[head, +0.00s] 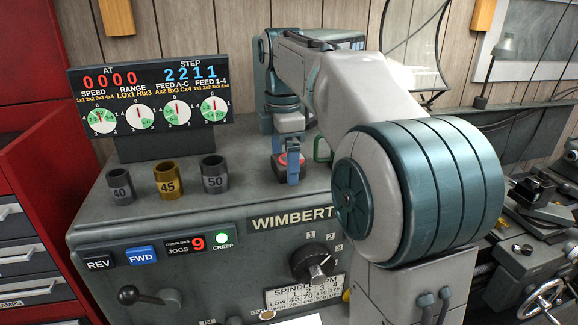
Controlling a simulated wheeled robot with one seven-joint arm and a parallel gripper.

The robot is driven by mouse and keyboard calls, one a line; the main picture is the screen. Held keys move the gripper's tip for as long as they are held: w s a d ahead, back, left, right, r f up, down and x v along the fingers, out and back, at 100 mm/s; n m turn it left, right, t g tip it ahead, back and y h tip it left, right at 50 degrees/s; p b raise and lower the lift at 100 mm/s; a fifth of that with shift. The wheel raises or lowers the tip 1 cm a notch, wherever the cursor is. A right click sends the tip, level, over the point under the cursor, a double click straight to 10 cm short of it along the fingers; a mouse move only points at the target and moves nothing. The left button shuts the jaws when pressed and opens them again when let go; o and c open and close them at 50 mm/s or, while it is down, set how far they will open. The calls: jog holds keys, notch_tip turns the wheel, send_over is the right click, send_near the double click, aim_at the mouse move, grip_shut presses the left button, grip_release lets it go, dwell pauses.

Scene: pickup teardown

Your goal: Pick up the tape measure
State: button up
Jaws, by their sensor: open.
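A small round red and dark thing, which looks like the tape measure (281,162), rests on top of the grey machine cabinet, right of the metal sockets. My gripper (291,172) points down at it from above, with its blue fingers open around or just in front of it. The near finger and the gripper body hide part of it. I cannot tell whether the fingers touch it.
Sockets marked 40 (121,188), 45 (168,180) and 50 (214,175) stand left of my gripper. A display panel (150,97) rises behind them. A green looped thing (323,151) is close on the right, partly hidden by my arm. The cabinet's front left top is clear.

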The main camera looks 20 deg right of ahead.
jog(key=shift+c, duration=0.3)
jog(key=c, duration=1.2)
